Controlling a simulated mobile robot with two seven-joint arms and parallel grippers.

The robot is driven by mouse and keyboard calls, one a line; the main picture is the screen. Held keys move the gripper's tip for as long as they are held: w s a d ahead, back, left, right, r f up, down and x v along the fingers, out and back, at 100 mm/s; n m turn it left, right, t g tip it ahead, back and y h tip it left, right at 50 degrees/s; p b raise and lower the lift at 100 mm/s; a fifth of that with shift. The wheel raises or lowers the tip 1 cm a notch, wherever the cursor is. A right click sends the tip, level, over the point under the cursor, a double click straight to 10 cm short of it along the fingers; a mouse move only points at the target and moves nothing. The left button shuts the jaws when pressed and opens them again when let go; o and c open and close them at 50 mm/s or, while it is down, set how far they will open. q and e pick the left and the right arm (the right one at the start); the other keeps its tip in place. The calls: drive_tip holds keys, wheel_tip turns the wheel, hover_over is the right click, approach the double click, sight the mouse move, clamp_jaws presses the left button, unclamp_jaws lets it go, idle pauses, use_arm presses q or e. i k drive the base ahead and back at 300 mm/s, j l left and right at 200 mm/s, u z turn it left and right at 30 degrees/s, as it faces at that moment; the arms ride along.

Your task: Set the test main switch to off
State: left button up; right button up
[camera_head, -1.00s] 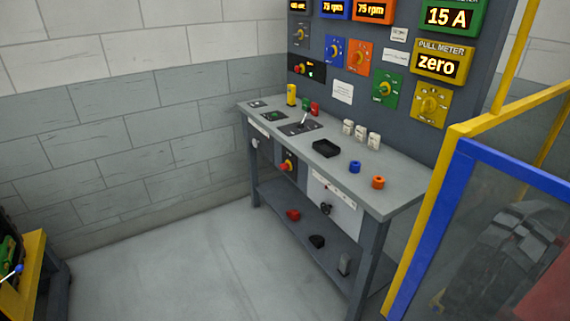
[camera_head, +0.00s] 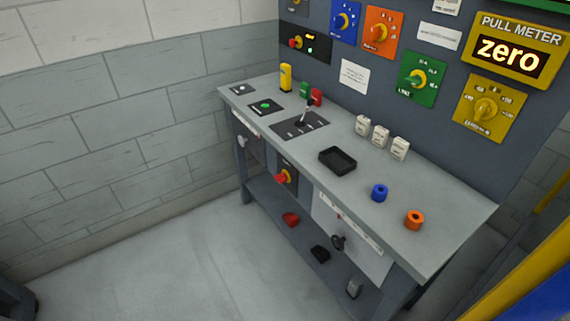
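A second red and yellow knob (camera_head: 296,42) is on a black panel on the upright board, beside a small lit display and a green light. The labels are too small to read, so I cannot tell which is the test main switch or what position either is in. Neither of my grippers shows in this view.
The grey bench (camera_head: 450,218) stands against the upright board. A yellow and blue frame (camera_head: 520,275) is at lower right. Floor (camera_head: 160,265) on the left is clear.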

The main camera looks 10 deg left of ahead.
sight(280, 177)
drive_tip(key=i+j+z, duration=0.15)
drive_tip(key=i, duration=0.3)
drive_tip(key=i+j+z, duration=0.15)
drive_tip(key=i+j, duration=0.3)
